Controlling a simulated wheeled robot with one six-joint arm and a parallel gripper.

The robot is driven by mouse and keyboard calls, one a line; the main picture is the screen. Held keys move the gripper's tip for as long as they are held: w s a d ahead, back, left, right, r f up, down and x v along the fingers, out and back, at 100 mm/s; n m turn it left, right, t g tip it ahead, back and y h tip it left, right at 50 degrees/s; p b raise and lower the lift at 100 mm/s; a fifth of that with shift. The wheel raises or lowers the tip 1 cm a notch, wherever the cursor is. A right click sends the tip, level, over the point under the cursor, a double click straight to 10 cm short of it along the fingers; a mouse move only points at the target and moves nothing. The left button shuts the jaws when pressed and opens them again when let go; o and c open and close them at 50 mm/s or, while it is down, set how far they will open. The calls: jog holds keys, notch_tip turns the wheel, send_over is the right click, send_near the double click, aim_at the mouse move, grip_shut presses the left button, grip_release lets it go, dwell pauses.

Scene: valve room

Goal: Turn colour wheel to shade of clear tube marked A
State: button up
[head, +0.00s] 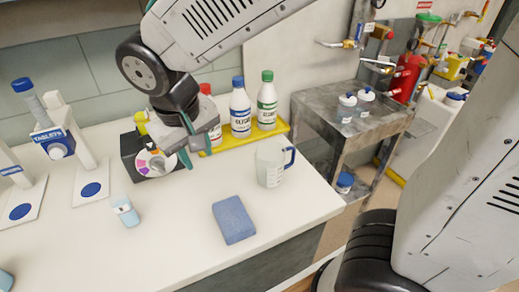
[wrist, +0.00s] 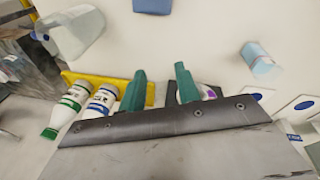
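The colour wheel (head: 155,163) is a pale disc with coloured patches on the front of a dark box (head: 130,158) on the white bench. My gripper (head: 197,154) is just right of the wheel in the head view, fingers pointing down. In the wrist view its two green fingers (wrist: 161,78) stand apart with nothing seen between them. Part of the wheel (wrist: 209,92) shows beside the right finger, partly hidden by my gripper. I cannot tell whether they touch. A yellow part (head: 141,121) sits on top of the box. No clear tube or A mark can be made out.
Bottles (head: 240,108) stand in a yellow tray (head: 230,139) behind my gripper. White stands (head: 88,185) are at left. The front middle is clear.

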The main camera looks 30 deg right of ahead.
jog(key=s+d+r+g, duration=0.1)
jog(key=s+d+r, duration=0.1)
jog(key=s+d, duration=0.5)
jog(key=shift+s+d+g, duration=0.3)
jog(key=shift+s+d, duration=0.1)
jog(key=shift+d, duration=0.95)
